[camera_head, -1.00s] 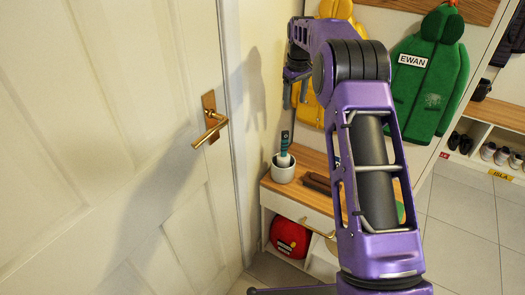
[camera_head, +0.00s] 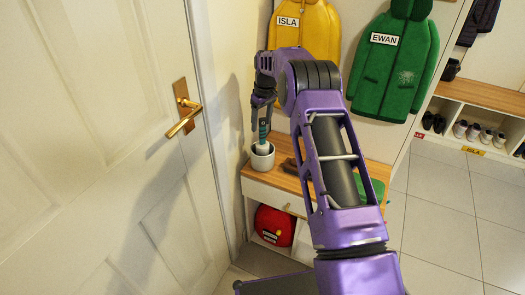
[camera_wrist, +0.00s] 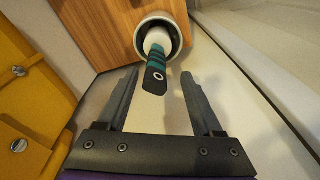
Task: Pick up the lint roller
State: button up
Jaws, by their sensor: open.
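The lint roller (camera_head: 263,133) stands upright in a white cup (camera_head: 262,158) at the left end of the wooden bench top. In the wrist view the lint roller (camera_wrist: 156,68) shows its teal and dark handle, with a hole near its end, and its white head sits inside the cup (camera_wrist: 176,22). My gripper (camera_head: 262,115) is open and points down just above the handle. In the wrist view my gripper (camera_wrist: 160,90) has one finger on each side of the handle's end, with gaps on both sides. The lower part of the roller is hidden in the cup.
The bench (camera_head: 262,185) has brown items (camera_head: 290,166) right of the cup and a red item (camera_head: 274,225) in the cubby below. A yellow coat (camera_head: 305,30) and a green coat (camera_head: 393,65) hang behind. A white door (camera_head: 90,150) stands at left.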

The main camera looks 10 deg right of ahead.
aim_at(262, 131)
jog(key=f, duration=0.5)
jog(key=shift+w+d+b, duration=0.1)
jog(key=shift+w+b, duration=0.25)
grip_shut()
dwell(1.0)
